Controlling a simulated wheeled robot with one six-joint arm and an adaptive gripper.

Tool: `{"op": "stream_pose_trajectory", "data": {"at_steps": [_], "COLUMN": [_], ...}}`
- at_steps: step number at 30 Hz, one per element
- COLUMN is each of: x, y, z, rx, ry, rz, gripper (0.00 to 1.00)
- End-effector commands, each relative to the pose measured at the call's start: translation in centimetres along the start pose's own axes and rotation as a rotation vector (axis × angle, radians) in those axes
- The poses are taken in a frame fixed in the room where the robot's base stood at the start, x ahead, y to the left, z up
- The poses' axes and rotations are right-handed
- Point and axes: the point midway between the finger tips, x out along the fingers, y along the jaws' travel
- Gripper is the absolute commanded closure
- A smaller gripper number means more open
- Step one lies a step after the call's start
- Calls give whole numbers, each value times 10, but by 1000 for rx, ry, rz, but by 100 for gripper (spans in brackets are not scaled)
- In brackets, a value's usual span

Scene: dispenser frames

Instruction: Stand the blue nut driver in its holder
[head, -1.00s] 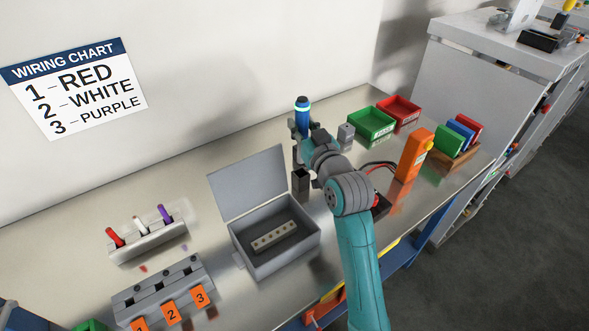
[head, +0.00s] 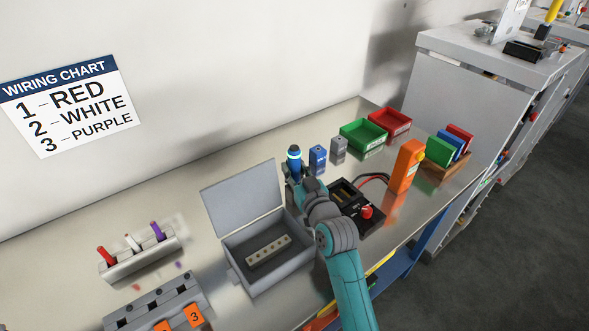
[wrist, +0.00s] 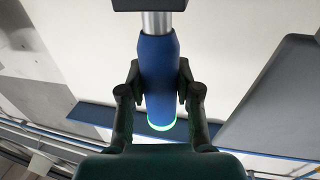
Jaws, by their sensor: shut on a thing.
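A blue block (head: 318,159) and a grey block (head: 338,150) stand right of the driver. I cannot tell which block is the holder.
A grey open-lidded box (head: 265,270) stands left of my arm. A black device with a red button (head: 366,212) and an orange unit (head: 407,167) are to the right. Green (head: 363,135) and red (head: 390,124) bins stand behind.

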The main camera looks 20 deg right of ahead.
Motion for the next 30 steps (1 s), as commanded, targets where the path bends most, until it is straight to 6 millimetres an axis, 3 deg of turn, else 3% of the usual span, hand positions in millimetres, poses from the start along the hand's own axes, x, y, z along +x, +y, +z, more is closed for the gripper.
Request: {"op": "stream_pose_trajectory", "data": {"at_steps": [5,6,8,9,20,30], "x": [0,0,0,0,-1,-54], "y": [0,0,0,0,0,0], "z": [2,2,2,2,-1,1], "rx": [0,0,0,0,0,1], "ry": [1,0,0,0,0,-2], "rz": [0,0,0,0,0,1], "gripper": [100,60,45,42,42,42]}}
